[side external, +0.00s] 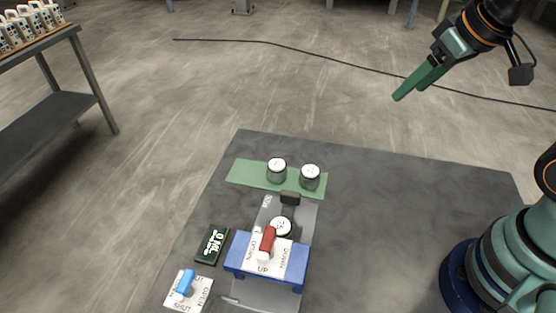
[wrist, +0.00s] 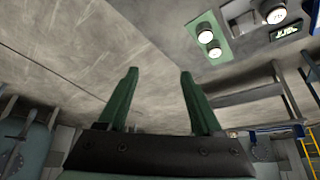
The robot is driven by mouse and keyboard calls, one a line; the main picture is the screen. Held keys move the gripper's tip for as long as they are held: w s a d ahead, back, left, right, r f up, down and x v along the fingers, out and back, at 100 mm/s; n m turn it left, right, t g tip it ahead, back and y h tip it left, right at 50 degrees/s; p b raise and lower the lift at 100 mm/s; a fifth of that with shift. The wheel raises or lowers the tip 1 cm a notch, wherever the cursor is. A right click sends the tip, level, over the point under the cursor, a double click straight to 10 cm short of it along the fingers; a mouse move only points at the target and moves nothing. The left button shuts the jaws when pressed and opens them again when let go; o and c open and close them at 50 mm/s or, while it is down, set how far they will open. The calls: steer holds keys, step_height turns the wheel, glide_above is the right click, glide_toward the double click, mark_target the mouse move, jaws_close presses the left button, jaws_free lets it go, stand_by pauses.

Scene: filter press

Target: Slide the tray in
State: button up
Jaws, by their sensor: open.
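A grey tray (side external: 306,216) with a black handle (side external: 290,198) reaches out from behind the blue press (side external: 236,254). A white-lidded jar (side external: 280,227) stands on the tray, close behind the press's top plate and partly hidden by its red lever (side external: 268,241). My gripper (side external: 410,88) is open and empty, high up at the upper right, well away from the tray. Its two green fingers stand apart in the wrist view (wrist: 158,80).
Two white-lidded jars (side external: 277,171) (side external: 310,177) stand on a green mat (side external: 245,174) behind the tray; the mat also shows in the wrist view (wrist: 222,38). A black display (side external: 212,245) and a blue lever (side external: 185,282) lie left of the press. The grey mat right of it is clear.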

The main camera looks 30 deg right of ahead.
steer(key=shift+w+a, duration=0.2)
steer(key=shift+a, duration=0.1)
steer(key=shift+c, duration=0.2)
steer(key=n+g, duration=0.6)
steer(key=n, duration=0.3)
glide_above(291, 193)
step_height(291, 193, down, 11)
step_height(291, 193, down, 11)
steer(key=shift+f, duration=0.2)
jaws_close()
steer(key=shift+r, duration=0.1)
